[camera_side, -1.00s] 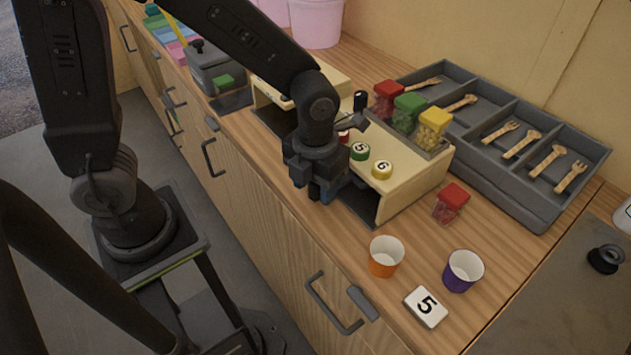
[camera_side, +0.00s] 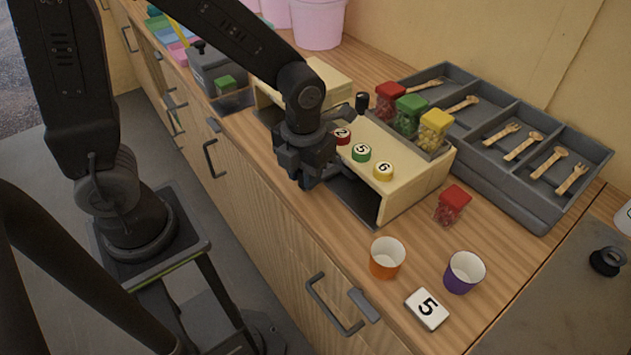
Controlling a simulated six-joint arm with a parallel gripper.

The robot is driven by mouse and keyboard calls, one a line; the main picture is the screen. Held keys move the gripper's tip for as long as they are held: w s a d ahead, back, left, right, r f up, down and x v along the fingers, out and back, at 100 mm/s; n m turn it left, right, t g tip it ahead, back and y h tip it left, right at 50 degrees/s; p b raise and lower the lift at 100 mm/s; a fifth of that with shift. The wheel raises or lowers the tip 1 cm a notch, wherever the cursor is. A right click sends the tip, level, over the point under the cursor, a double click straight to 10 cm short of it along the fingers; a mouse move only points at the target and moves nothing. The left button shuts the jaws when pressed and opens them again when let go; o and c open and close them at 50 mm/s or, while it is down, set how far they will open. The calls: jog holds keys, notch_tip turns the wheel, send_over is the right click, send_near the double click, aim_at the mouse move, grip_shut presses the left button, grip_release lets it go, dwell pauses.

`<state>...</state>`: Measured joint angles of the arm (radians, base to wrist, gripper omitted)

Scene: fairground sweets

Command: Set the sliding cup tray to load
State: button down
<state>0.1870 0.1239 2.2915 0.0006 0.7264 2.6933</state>
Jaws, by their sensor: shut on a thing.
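A cream dispenser housing (camera_side: 412,200) stands on the counter, with red, green and yellow buttons marked 2, 5 and 6 on its top. A dark grey strip (camera_side: 353,200) shows in its open front, and I take it for part of the sliding cup tray's run. My gripper (camera_side: 308,181) is low at the housing's front, left of the numbered buttons. It is shut on what I take to be the tray's handle. The fingers hide the held part, and I cannot read the tray's setting.
Red, green and yellow-lidded sweet boxes (camera_side: 408,114) stand behind the buttons; another red-lidded box (camera_side: 452,204) stands right. A cutlery tray (camera_side: 545,208) lies behind.

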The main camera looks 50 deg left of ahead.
jog(key=a, duration=0.8)
jog(key=c, duration=0.9)
grip_release()
notch_tip(320, 180, up, 14)
